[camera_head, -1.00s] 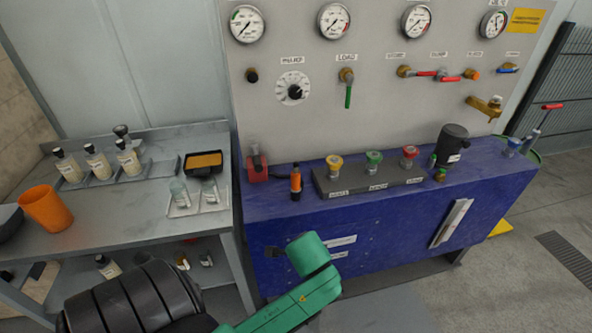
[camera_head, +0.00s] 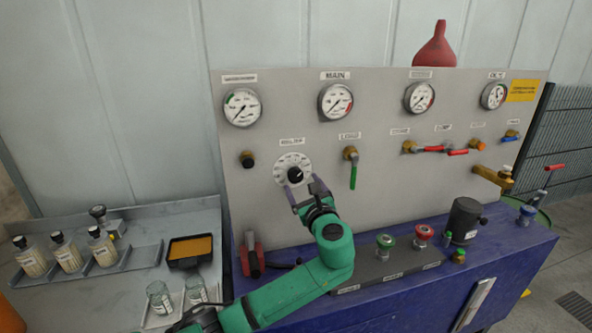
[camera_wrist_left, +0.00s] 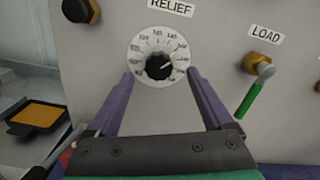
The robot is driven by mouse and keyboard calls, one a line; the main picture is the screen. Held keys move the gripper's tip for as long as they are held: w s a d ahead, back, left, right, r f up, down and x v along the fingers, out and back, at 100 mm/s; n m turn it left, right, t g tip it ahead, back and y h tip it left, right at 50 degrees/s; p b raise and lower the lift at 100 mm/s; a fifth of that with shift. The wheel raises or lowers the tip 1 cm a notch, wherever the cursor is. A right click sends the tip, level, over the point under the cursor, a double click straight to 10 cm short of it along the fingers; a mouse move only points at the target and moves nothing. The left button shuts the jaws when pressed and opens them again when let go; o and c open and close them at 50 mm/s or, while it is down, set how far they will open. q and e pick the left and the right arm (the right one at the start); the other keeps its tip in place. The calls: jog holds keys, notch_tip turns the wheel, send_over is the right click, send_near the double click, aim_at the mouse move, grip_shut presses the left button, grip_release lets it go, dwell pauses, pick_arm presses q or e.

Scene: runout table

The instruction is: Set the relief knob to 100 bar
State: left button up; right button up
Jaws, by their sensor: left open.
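The relief knob (camera_head: 294,175) is a black knob on a white round dial (camera_head: 281,167) on the grey panel, under a relief label. In the left wrist view the knob (camera_wrist_left: 159,66) sits between my finger tips, with its pointer toward the right and slightly up; the dial figures are too small to read surely. My left gripper (camera_head: 304,190) is open in front of the dial, with its purple fingers on either side of the knob and apart from it. In the left wrist view the fingers (camera_wrist_left: 160,78) reach the dial's lower edge. My right gripper is not in view.
The load valve (camera_head: 352,170) with a green lever is right of the dial. A black knob (camera_head: 247,160) is to its left. Gauges line the panel above, including the main gauge (camera_head: 336,101). Red and green knobs stand on the blue bench (camera_head: 400,290) below. Bottles stand at left.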

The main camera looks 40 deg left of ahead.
aim_at(296, 177)
pick_arm(q)
jog(key=x, duration=0.5)
jog(key=f+p+x, duration=0.1)
jog(key=x, duration=0.1)
jog(key=shift+w+a, duration=0.1)
jog(key=shift+a, duration=0.25)
jog(key=shift+d+r, duration=0.1)
jog(key=shift+d, duration=0.15)
jog(key=shift+a, duration=0.1)
grip_shut()
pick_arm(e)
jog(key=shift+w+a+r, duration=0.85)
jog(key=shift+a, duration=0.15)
